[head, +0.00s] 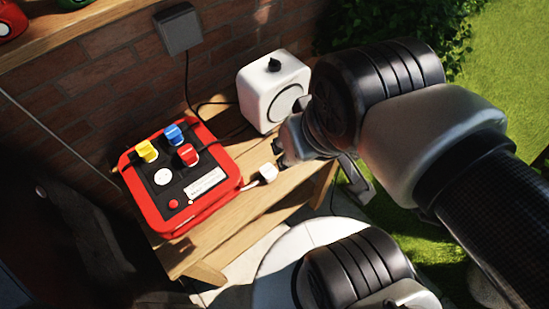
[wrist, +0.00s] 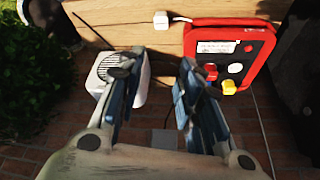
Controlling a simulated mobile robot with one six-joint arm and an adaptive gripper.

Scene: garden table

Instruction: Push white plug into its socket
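The white plug (head: 268,172) lies on the wooden table beside the right edge of the red box (head: 212,204), with a white cable. In the wrist view the plug (wrist: 161,19) is at the top, beyond the fingertips. The box has a black panel with a round white socket (head: 164,177), also visible in the wrist view (wrist: 236,68). Yellow (head: 147,151), blue (head: 174,134) and red (head: 187,155) plugs stand on the panel. My gripper (head: 280,153) is near the white plug, apart from it. In the wrist view its fingers (wrist: 158,64) are spread with nothing between them.
A white speaker-like box (head: 262,98) with a black knob stands behind my gripper on the table. Black cables run from it and from a grey wall box (head: 178,28). A brick wall (head: 110,80) closes the back.

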